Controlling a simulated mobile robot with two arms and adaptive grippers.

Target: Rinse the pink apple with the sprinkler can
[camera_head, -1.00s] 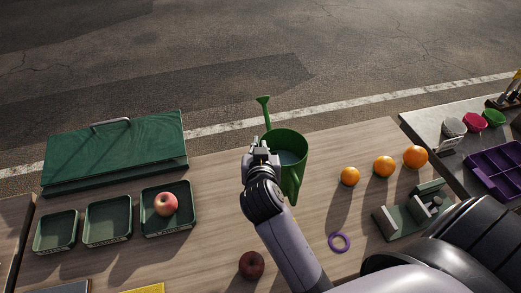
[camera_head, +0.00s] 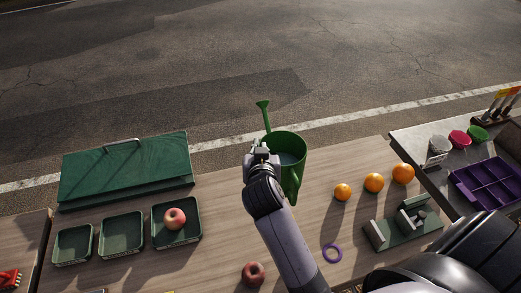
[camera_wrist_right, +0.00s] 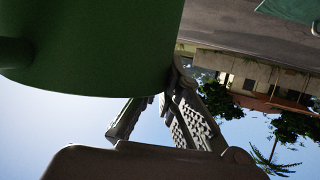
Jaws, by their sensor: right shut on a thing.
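The pink apple (camera_head: 175,218) sits in the rightmost of three small green trays; this tray (camera_head: 198,236) is at the left of the wooden table. The green sprinkler can (camera_head: 293,172) is in the middle of the head view, its spout pointing away from me and its opening showing a greyish inside. My right gripper (camera_head: 262,150) is shut on the can at its left side. The can looks roughly upright, to the right of the apple's tray. In the right wrist view the can (camera_wrist_right: 100,40) fills the upper left, above the fingers (camera_wrist_right: 165,115). My left gripper is not in view.
Three oranges (camera_head: 374,183) and a green-grey stand (camera_head: 405,228) are at right. A green lidded box (camera_head: 125,170) is behind the trays. A purple divided tray (camera_head: 490,184) is on the right counter.

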